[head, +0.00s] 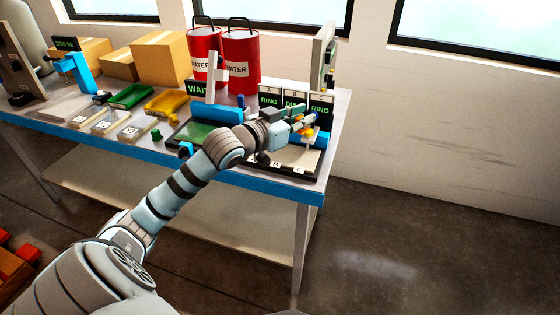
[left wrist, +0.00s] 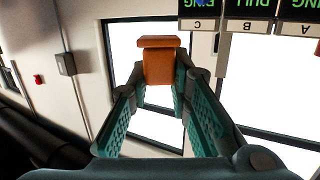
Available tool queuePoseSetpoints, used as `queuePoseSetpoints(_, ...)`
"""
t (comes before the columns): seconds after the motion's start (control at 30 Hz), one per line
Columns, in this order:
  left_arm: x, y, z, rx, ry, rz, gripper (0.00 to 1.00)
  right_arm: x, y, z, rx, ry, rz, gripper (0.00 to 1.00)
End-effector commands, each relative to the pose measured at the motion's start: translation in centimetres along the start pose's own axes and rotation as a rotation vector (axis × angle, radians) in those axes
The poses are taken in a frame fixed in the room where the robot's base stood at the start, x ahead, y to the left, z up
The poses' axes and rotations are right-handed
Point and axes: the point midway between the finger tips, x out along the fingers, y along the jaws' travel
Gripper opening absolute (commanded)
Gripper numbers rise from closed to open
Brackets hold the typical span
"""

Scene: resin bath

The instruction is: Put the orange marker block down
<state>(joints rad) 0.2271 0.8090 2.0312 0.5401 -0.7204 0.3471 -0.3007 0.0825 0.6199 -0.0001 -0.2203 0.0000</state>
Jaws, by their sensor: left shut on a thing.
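My left gripper (head: 302,120) reaches over the right end of the bench, in front of the ring and dull signs. In the left wrist view it is shut on the orange marker block (left wrist: 160,62), held between the two green fingertips. The block has a wider, flat cap-like end. In the head view the block is small and partly hidden by the fingers. Below the gripper lies a shallow tray (head: 296,157) with lettered places along its front edge. My right gripper is not in view.
Signs A (head: 268,101), B (head: 293,101) and C (head: 320,107) stand behind the gripper. A blue stand with a pale post (head: 213,82) is to the left. Red water cans (head: 241,62), cartons (head: 160,58), a green dish (head: 131,96) and a yellow dish (head: 166,102) occupy the bench.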

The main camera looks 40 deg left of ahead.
Motion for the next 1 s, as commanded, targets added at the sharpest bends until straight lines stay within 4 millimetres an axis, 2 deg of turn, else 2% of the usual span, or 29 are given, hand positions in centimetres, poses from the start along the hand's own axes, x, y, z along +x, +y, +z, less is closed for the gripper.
queuePoseSetpoints(0.1, 0.6, -4.2, -3.0, -0.040, 0.006, -0.228, 0.04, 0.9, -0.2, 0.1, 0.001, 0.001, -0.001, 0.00)
queuePoseSetpoints(0.2, 0.3, -6.6, -4.8, -0.059, 0.001, -0.359, 0.04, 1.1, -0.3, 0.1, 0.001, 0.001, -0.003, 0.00)
queuePoseSetpoints(0.3, 0.1, -7.8, -5.0, -0.067, -0.006, -0.428, 0.04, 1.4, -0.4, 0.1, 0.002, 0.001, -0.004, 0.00)
queuePoseSetpoints(0.37, 0.2, -8.1, -3.9, -0.068, -0.010, -0.442, 0.04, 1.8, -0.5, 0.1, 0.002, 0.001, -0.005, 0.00)
queuePoseSetpoints(0.63, 1.6, -7.9, 5.8, -0.065, -0.013, -0.441, 0.04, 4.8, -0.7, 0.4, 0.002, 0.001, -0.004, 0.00)
queuePoseSetpoints(0.7, 1.9, -7.9, 7.5, -0.065, -0.012, -0.440, 0.04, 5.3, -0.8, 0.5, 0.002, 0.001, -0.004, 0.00)
queuePoseSetpoints(0.87, 2.2, -7.9, 9.7, -0.064, -0.010, -0.440, 0.04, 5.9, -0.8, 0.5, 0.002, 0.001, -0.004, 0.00)
queuePoseSetpoints(1.0, 2.7, -7.8, 13.1, -0.064, -0.012, -0.439, 0.04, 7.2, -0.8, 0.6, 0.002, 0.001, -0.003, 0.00)
